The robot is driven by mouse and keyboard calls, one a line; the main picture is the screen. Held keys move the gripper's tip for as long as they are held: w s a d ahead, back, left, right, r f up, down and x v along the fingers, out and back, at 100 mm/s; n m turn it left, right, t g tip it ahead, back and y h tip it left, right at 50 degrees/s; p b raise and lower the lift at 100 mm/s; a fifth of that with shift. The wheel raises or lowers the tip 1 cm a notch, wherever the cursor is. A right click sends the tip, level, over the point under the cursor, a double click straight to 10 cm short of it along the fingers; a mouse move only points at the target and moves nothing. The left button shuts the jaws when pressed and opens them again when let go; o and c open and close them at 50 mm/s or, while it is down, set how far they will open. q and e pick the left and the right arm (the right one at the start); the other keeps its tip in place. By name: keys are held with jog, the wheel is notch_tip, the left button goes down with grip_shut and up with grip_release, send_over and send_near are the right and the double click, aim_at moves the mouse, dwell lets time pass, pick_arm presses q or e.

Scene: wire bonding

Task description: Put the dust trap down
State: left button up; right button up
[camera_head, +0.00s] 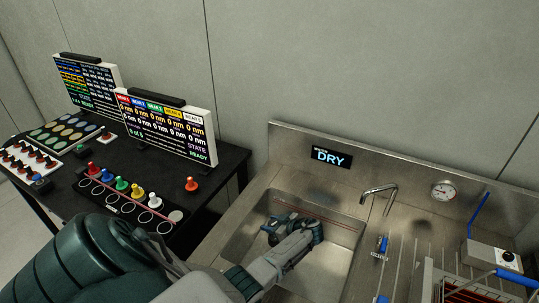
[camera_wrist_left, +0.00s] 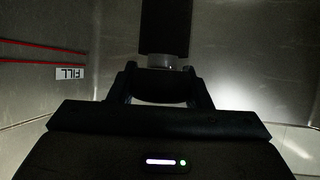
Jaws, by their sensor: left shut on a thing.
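My left gripper (camera_head: 272,230) reaches down into the steel sink basin (camera_head: 338,228). In the left wrist view its fingers (camera_wrist_left: 163,85) are closed around a dark, black-bodied thing (camera_wrist_left: 165,28) with a grey collar. I take this to be the dust trap, but its full shape does not show. It extends away from the fingers inside the basin. Whether it touches the basin floor cannot be told. In the head view I cannot make it out apart from the dark gripper. My right gripper is not in view.
The basin has red lines and a FILL label (camera_wrist_left: 71,73). A faucet (camera_head: 380,190), a DRY display (camera_head: 331,157) and a dial gauge (camera_head: 444,190) are behind and right of it. A black table (camera_head: 228,165) with coloured knobbed pieces and two screens stands left. A wire rack is right.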

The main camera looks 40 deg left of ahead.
pick_arm(q)
jog(key=shift+a, duration=0.3)
jog(key=f, duration=0.1)
jog(key=f+b, duration=0.2)
jog(key=shift+a+f, duration=0.25)
jog(key=shift+a, duration=0.05)
jog(key=o, duration=1)
jog(key=shift+f, duration=0.1)
jog(key=shift+o, duration=0.2)
